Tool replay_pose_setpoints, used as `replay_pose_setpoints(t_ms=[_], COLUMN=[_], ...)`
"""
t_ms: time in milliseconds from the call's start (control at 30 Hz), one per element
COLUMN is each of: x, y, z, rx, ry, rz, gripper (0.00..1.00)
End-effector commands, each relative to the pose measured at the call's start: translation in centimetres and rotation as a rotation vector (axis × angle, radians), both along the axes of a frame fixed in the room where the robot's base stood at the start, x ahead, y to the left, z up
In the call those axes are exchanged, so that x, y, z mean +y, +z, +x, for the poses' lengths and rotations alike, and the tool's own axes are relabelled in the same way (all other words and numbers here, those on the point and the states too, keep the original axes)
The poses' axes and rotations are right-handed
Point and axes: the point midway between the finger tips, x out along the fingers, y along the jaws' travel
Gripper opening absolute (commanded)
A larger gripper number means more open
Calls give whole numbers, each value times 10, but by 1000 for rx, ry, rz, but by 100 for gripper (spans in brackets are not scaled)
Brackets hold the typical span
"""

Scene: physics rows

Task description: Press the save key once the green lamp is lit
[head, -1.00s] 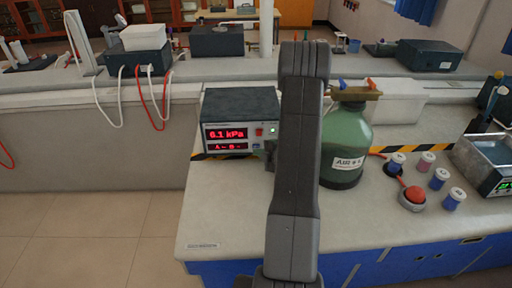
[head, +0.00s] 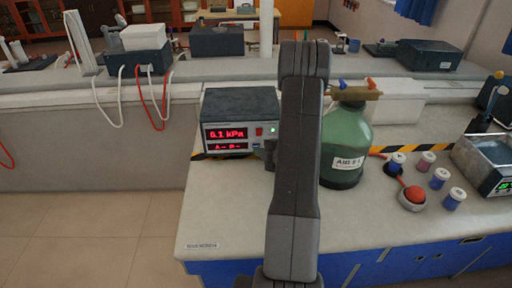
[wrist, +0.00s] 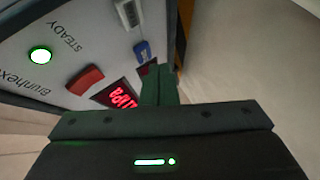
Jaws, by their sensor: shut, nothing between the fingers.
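The pressure instrument (head: 224,132) is a grey box with a red display reading about 0.1 kPa, standing at the bench's left end. Its green lamp (wrist: 40,55) glows beside the word STEADY in the wrist view. A red key (wrist: 85,80), a blue key (wrist: 142,50) and a pale grey switch (wrist: 128,13) are on the same panel; I cannot read which is save. My gripper (wrist: 158,80) is shut and empty, its fingertips close to the panel near the blue key. I cannot tell whether they touch it. My arm hides the panel's right edge in the head view.
A green bottle (head: 345,140) stands right of my arm. A red button (head: 412,196), several small capped jars and a metal bath (head: 485,160) are further right. Yellow-black tape (head: 398,153) crosses the bench.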

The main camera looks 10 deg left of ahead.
Motion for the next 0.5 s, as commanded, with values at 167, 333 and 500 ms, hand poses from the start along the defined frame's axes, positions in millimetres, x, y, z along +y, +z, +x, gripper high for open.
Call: replay_pose_setpoints(t_ms=[167, 333, 500], x=[2, 2, 2], y=[-1, 0, 0], z=[6, 7, 7], rx=[-2, 0, 0], ry=[-1, 0, 0], rz=[0, 0, 0], gripper=[0, 0, 0])
